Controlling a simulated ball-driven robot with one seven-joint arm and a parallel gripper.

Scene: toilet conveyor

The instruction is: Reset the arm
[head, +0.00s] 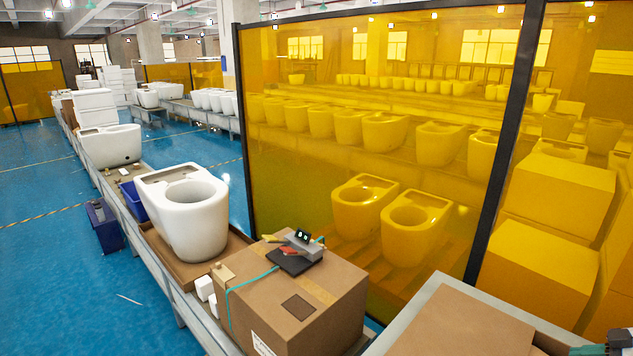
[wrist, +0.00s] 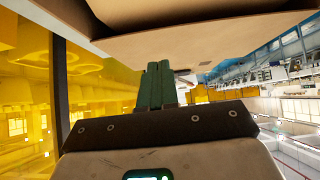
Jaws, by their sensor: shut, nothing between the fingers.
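My gripper (wrist: 158,68) shows in the wrist view with its two dark green fingers together and nothing between them. Its black crossbar and grey housing with a small green display fill the lower part of that view. In the head view, a dark part of my arm end shows at the bottom right corner, mostly cut off by the frame. A cardboard surface (wrist: 190,45) spans the top of the wrist view, close to the fingertips; I cannot tell whether they touch it.
A closed cardboard box (head: 290,300) carries a strapping tool (head: 300,250) and a teal strap. A white toilet (head: 185,215) stands behind it on the conveyor. A flat cardboard piece (head: 460,325) lies at the lower right. A yellow transparent screen (head: 350,150) stands beyond.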

